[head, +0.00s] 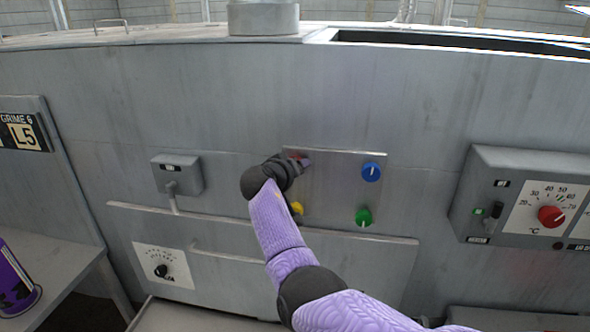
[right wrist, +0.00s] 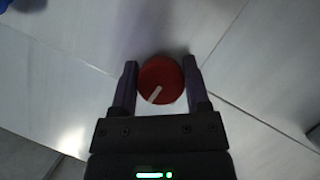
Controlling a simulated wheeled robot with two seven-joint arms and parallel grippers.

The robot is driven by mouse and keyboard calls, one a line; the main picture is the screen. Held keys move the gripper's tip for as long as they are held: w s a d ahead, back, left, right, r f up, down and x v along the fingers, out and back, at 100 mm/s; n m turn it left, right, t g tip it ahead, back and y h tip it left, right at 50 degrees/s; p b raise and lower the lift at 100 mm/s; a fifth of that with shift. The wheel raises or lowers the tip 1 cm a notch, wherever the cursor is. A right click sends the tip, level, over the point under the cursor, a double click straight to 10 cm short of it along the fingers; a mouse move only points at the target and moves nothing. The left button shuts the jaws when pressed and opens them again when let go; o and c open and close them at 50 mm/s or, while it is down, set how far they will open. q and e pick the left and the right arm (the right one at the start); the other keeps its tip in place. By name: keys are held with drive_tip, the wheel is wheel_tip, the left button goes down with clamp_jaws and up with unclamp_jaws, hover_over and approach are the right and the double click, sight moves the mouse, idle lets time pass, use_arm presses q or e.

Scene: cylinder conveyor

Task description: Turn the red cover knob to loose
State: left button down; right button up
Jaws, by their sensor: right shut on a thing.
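The red cover knob (right wrist: 160,80) sits between the two fingers of my right gripper (right wrist: 160,84) in the right wrist view, with both fingers against its sides. Its pale pointer line slants toward the lower left of that view. In the head view my right gripper (head: 298,163) is at the upper left corner of the metal cover plate (head: 330,188), and only a bit of red shows there; the gripper hides most of the knob. My left gripper is not in view.
The plate also carries a blue knob (head: 371,172), a green knob (head: 363,217) and a partly hidden yellow knob (head: 297,208). A temperature box (head: 530,200) with its own red dial (head: 551,216) is at right. A small switch box (head: 178,174) is at left. A purple can (head: 14,283) stands lower left.

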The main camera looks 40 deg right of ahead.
drive_tip(key=shift+f, duration=0.15)
drive_tip(key=o, duration=1.3)
drive_tip(key=shift+a+r, duration=0.15)
drive_tip(key=shift+r, duration=0.05)
drive_tip(key=p+v, duration=0.1)
drive_tip(key=v, duration=0.8)
drive_tip(key=shift+s+a, duration=0.25)
